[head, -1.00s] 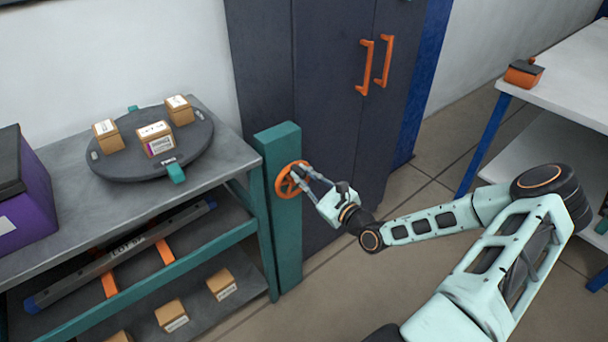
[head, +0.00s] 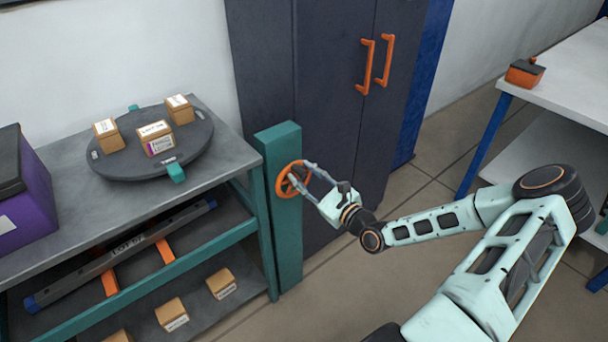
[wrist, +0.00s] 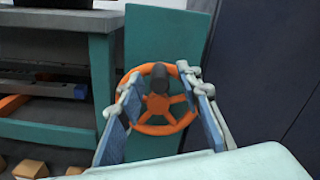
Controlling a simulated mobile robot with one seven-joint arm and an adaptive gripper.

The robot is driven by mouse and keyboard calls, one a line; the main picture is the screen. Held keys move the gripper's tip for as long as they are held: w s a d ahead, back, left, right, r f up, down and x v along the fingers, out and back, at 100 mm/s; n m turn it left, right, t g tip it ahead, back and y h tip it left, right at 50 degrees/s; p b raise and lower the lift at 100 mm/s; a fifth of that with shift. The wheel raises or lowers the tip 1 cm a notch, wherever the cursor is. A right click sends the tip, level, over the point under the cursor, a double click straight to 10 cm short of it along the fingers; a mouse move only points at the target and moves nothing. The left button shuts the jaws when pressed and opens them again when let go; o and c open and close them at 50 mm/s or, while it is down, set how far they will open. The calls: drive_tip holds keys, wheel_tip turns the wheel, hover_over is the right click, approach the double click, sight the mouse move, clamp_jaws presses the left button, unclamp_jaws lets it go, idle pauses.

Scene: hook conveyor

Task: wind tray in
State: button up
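An orange handwheel (head: 283,189) with a dark knob (wrist: 160,76) is mounted on a teal post (head: 284,238) at the shelf's right end. My gripper (head: 303,178) is at the wheel. In the wrist view, its two fingers (wrist: 157,92) are apart, one on each side of the knob, with a visible gap on both sides. A long grey bar-like piece (head: 120,259) with blue ends and a lot label lies across orange strips on the middle shelf; I cannot tell whether it is the tray. A round dark tray (head: 120,172) with several small boxes sits on the top shelf.
A purple bin (head: 22,205) stands at the left of the top shelf. Small cartons (head: 172,314) are on the lowest shelf. A dark cabinet (head: 335,110) with orange handles is behind my gripper. A white table (head: 570,80) is at the right.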

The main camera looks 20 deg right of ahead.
drive_tip(key=v, duration=1.1)
drive_tip(key=shift+s+d, duration=0.15)
drive_tip(key=shift+s, duration=0.25)
